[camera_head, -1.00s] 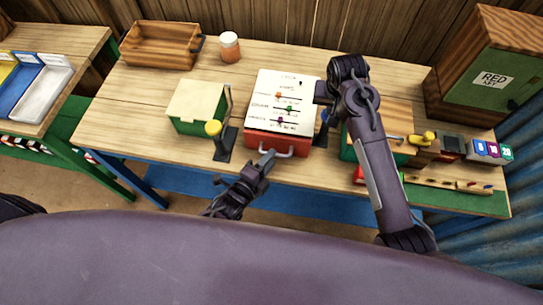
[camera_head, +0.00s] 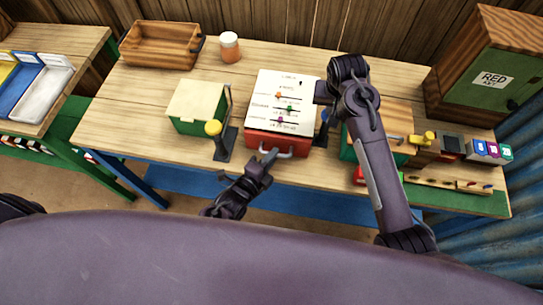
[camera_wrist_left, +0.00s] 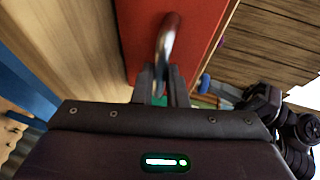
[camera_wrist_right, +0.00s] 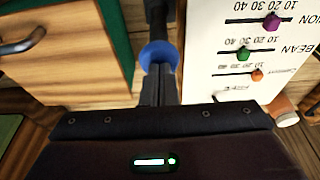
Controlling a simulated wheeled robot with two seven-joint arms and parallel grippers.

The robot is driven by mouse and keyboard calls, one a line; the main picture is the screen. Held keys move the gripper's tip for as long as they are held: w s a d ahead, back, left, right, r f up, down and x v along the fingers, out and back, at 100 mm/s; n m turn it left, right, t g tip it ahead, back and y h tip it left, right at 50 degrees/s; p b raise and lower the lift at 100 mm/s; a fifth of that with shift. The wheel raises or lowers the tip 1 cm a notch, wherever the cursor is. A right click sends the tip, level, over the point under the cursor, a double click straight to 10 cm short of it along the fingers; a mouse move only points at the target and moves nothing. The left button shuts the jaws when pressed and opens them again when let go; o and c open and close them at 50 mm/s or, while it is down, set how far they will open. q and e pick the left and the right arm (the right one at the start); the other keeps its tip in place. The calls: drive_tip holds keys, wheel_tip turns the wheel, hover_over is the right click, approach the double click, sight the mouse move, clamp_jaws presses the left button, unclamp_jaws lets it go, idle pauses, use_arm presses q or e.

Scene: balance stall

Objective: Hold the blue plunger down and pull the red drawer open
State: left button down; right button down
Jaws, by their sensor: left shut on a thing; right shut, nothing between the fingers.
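The red drawer (camera_head: 253,141) is at the front of a box with a white sloped panel. It looks shut or nearly so. Its metal handle (camera_head: 288,155) also shows in the left wrist view (camera_wrist_left: 168,38). My left gripper (camera_head: 269,156) is shut on the handle. The blue plunger (camera_head: 322,136) stands at the box's right side, partly hidden by my right arm. In the right wrist view its round blue top (camera_wrist_right: 157,52) is at the fingertips of my right gripper (camera_wrist_right: 158,78), which is shut and empty. I cannot tell how far down the plunger is.
A green box (camera_head: 198,106) and a yellow-topped lever (camera_head: 214,129) stand left of the drawer box. A wooden drawer unit (camera_wrist_right: 65,60) stands close to the plunger's other side. Floor space is free in front of the drawer.

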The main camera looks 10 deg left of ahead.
drive_tip(key=shift+f, duration=0.1)
use_arm(q)
drive_tip(key=s, duration=1.1)
drive_tip(key=c, duration=1.5)
unclamp_jaws()
drive_tip(key=shift+o, duration=0.2)
drive_tip(key=shift+s, duration=0.1)
drive_tip(key=v, duration=1.2)
drive_tip(key=shift+r, duration=0.15)
